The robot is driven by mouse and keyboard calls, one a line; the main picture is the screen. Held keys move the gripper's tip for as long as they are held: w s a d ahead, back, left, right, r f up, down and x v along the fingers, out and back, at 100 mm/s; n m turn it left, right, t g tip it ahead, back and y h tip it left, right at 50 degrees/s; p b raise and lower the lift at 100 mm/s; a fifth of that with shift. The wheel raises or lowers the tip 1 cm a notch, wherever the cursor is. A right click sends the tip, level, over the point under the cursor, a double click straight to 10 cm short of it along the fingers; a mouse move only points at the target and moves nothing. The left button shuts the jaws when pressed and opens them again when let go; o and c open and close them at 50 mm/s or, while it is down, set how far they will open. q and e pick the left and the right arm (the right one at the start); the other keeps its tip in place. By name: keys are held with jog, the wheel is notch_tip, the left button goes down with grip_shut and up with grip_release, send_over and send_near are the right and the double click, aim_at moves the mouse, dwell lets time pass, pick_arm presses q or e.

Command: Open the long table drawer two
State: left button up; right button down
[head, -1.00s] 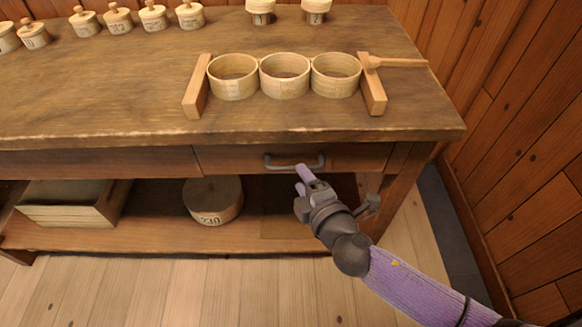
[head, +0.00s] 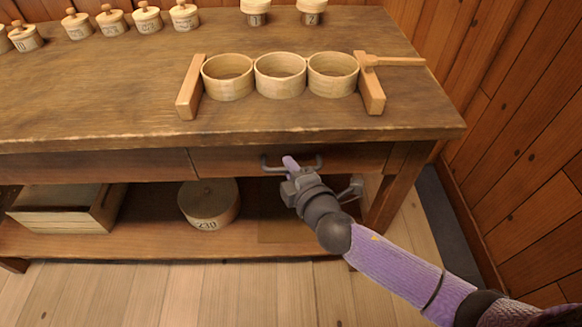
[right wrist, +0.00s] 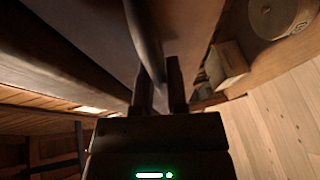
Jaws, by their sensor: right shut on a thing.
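The long table (head: 120,110) has a drawer front (head: 230,163) under its top on the right side, with a grey bar handle (head: 316,165). The drawer front looks flush with the panel to its left, so I see no clear gap. My right gripper (head: 290,164) is at the middle of the handle, shut on it. In the right wrist view the handle bar (right wrist: 143,35) runs down between the two dark fingers (right wrist: 159,88). My left gripper is not in view.
The lower shelf holds a wooden crate (head: 65,220) and a round lidded box (head: 208,206). A plank wall (head: 510,150) stands at the right.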

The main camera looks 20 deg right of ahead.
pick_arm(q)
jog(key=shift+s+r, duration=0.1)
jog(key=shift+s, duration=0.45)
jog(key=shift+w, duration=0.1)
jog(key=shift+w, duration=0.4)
